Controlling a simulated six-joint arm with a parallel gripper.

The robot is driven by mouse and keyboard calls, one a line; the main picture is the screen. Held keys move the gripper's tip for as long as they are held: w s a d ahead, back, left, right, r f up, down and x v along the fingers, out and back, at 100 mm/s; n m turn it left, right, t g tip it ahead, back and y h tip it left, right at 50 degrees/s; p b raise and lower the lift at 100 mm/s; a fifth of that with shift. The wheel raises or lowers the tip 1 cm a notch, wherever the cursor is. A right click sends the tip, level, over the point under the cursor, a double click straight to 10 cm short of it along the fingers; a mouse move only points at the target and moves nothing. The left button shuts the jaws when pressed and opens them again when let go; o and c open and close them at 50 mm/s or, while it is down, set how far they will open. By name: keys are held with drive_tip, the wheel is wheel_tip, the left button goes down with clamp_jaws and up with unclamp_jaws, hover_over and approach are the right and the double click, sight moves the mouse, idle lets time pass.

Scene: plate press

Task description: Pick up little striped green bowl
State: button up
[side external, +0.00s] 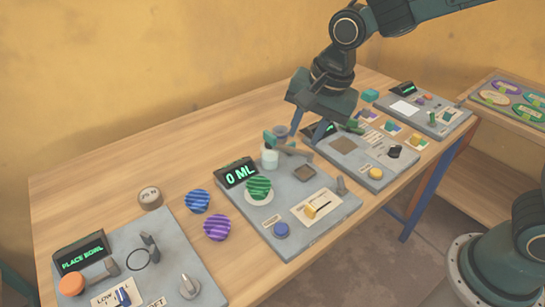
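The little striped green bowl (259,187) sits on a round white pad (268,199) on the middle grey panel, just in front of a display reading "0 ML" (237,173). Its striped side shows, and its inside cannot be made out. My gripper (308,138) is above the back part of that panel, behind and to the right of the bowl and apart from it. Its two fingers are spread and point down, with nothing visible held between them.
A blue striped bowl (197,201) and a purple striped bowl (217,227) stand on the wooden table to the left. A dispenser (270,157) with a teal top stands behind the green bowl. A left panel (205,291) reads "PLACE BOWL". The table's back left is clear.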

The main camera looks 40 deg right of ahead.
drive_tip(key=w+a+f+m, duration=0.2)
drive_tip(key=a+f, duration=0.2)
hover_over(268, 189)
drive_tip(key=s, duration=0.1)
drive_tip(key=shift+s+d+f, duration=0.1)
drive_tip(key=shift+d+f, duration=0.05)
drive_tip(key=shift+f, duration=1.9)
drive_tip(key=shift+s+d+f, duration=0.1)
drive_tip(key=shift+d+f, duration=0.05)
drive_tip(key=shift+f, duration=1.85)
drive_tip(key=shift+x, duration=2.6)
clamp_jaws()
